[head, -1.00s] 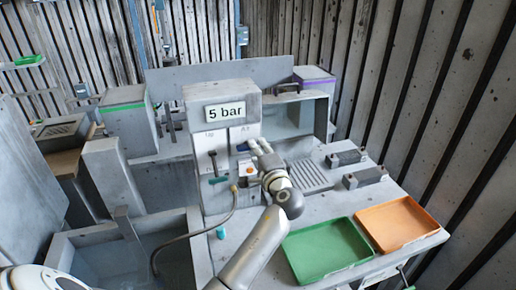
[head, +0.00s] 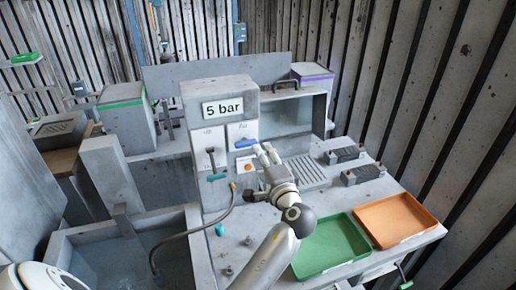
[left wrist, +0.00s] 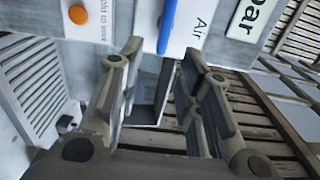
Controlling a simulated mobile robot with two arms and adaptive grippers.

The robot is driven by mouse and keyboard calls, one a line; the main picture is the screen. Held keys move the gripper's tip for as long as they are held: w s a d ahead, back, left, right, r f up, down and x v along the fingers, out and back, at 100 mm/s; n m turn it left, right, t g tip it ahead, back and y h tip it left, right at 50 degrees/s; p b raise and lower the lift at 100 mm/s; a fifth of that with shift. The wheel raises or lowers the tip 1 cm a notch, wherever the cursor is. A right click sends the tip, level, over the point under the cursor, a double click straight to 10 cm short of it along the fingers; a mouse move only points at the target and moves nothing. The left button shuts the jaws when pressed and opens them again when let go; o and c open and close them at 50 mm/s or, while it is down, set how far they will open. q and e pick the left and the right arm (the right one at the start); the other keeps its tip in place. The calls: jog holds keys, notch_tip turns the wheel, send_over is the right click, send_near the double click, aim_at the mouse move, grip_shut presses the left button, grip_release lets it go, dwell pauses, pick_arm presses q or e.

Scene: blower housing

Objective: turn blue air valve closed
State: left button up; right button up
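The blue air valve handle (head: 246,143) sits on the white "Air" plate of the grey panel, under the "5 bar" display (head: 223,108). Its lever lies roughly level across the plate. In the left wrist view the blue handle (left wrist: 168,24) shows at the top edge, partly cut off, running along the "Air" lettering. My left gripper (head: 266,155) is in front of the panel, just below and right of the handle. Its fingers (left wrist: 160,62) are spread apart with nothing between them, and appear clear of the handle. My right gripper is not in view.
An orange button (head: 248,168) is below the blue handle. A teal-handled lever (head: 215,177) is to the left, with a hose (head: 225,214) nearby. A green tray (head: 335,248) and an orange tray (head: 397,217) lie at the right front. A ribbed plate (head: 306,171) is behind the gripper.

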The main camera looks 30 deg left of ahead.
pick_arm(q)
jog(key=v, duration=0.6)
jog(key=shift+d, duration=0.1)
dwell(0.3)
